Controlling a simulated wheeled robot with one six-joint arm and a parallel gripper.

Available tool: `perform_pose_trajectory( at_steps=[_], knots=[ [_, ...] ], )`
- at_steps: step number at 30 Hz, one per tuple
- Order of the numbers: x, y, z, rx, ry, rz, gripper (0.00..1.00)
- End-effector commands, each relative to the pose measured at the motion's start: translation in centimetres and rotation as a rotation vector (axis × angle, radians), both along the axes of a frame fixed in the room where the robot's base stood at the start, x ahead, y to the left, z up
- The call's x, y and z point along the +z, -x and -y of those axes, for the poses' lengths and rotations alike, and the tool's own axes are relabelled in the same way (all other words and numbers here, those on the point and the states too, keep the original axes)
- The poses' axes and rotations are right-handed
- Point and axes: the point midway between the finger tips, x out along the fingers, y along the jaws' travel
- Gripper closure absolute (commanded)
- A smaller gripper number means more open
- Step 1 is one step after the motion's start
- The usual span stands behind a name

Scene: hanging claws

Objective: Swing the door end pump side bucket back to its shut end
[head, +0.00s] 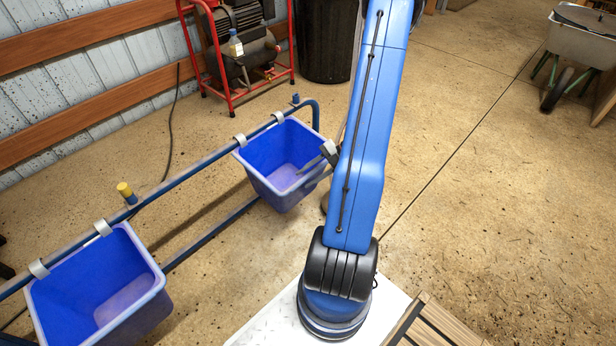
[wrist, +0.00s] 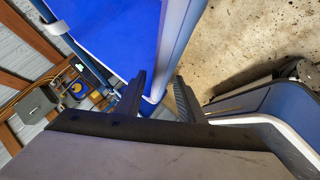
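Two blue buckets hang by grey claws from a blue rail (head: 190,173). The far bucket (head: 270,150) is at the rail's far end, below the compressor, and looks empty. The near bucket (head: 95,290) is at lower left, also empty. My gripper (head: 318,160) is at the far bucket's right rim, with a grey finger reaching over its inside. In the wrist view, my gripper's two dark fingers (wrist: 160,92) are spread apart, with the bucket's pale rim (wrist: 176,50) running between them. Whether either finger touches the rim cannot be told.
A red-framed compressor (head: 232,60) and a black bin (head: 326,40) stand behind the rail. A yellow-capped post (head: 126,193) stands on the rail between the buckets. A wheelbarrow (head: 583,45) is at upper right.

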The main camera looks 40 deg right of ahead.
Motion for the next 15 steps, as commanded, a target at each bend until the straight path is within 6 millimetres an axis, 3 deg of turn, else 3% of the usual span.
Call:
perform_pose_trajectory(
  at_steps=[5, 15],
  knots=[
    [0.7, 0.4, 1.0, -0.001, 0.003, 0.002, 0.65],
    [4.2, 3.0, 5.6, -0.004, 0.003, 0.002, 0.65]
  ],
)
